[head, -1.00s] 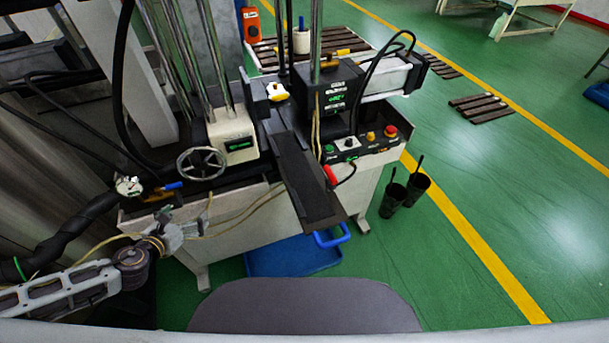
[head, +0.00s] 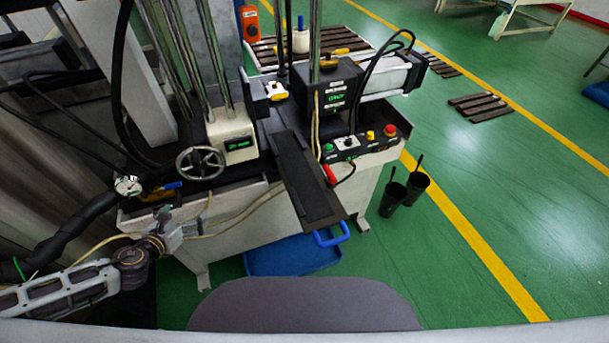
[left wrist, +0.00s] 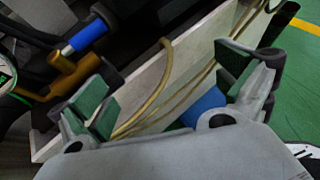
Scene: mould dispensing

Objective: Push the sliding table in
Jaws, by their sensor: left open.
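The sliding table (head: 300,178) is a long dark plate that sticks out of the front of the machine toward me. A blue handle (head: 332,235) is at its near end. My left gripper (head: 190,224) is in front of the machine's pale front panel, to the left of the sliding table and apart from it. In the left wrist view the gripper (left wrist: 165,95) is open, with its two green-padded fingers wide apart and nothing between them. My right gripper is not in either view.
A control box (head: 360,146) with buttons is right of the table. A handwheel (head: 200,163) and a brass valve with blue lever (left wrist: 75,70) are on the left. Two black cups (head: 405,193) stand on the floor at right. A blue tray (head: 290,256) lies below.

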